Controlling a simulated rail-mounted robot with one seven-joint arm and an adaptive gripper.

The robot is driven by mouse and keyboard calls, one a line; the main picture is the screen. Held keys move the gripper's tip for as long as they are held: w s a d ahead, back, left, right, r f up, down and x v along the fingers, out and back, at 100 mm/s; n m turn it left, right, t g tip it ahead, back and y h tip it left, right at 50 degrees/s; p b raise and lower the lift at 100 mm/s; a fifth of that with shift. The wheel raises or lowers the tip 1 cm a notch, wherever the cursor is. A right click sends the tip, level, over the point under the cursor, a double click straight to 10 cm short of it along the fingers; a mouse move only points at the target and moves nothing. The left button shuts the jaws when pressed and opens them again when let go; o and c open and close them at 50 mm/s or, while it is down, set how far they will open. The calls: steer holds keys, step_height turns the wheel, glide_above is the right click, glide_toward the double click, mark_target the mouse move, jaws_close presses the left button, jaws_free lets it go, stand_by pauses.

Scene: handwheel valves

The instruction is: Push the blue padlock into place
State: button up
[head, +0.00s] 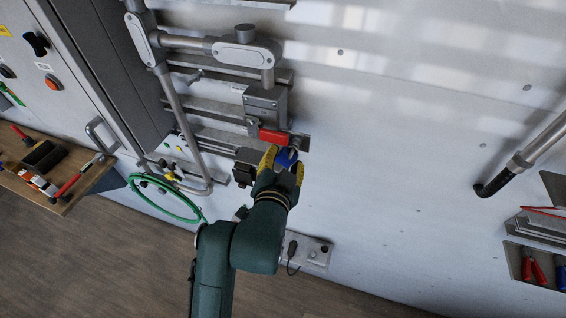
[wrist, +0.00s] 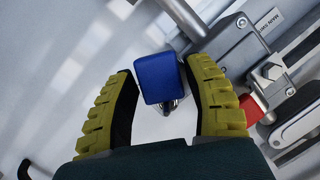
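The blue padlock (wrist: 157,79) sits between the two yellow-ribbed fingers of my gripper (wrist: 160,72) in the wrist view. In the head view the padlock (head: 286,158) shows between the fingers of my gripper (head: 284,160), just below a grey switch box (head: 265,104) with a red handle (head: 273,137). The wrist view shows the grey box (wrist: 228,45) right of the padlock; whether they touch cannot be told.
Grey pipes (head: 178,105) and wall rails stand left of the box. A green hose (head: 160,207) hangs lower left, and a wooden shelf with tools (head: 75,172) is at far left. The white wall (head: 400,150) right of my gripper is clear up to a slanted pipe (head: 525,155).

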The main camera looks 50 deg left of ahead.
steer(key=shift+o, duration=0.9)
steer(key=shift+f, duration=0.1)
steer(key=v, duration=1.2)
steer(key=shift+s, duration=0.1)
steer(key=w+d+r+m+t+h+p, duration=0.2)
steer(key=w+d+r+t+h+p, duration=0.15)
steer(key=d+r, duration=0.5)
steer(key=w+d+r+m+t+h+p, duration=0.25)
steer(key=w+d+r, duration=0.25)
steer(key=d+r, duration=0.4)
steer(key=s+d+r+n+t+h, duration=0.2)
steer(key=s+d+r+t+h, duration=0.1)
steer(key=d+r, duration=0.8)
steer(key=shift+d+t+h+p, duration=0.4)
steer(key=shift+d+t, duration=0.3)
steer(key=shift+t, duration=0.1)
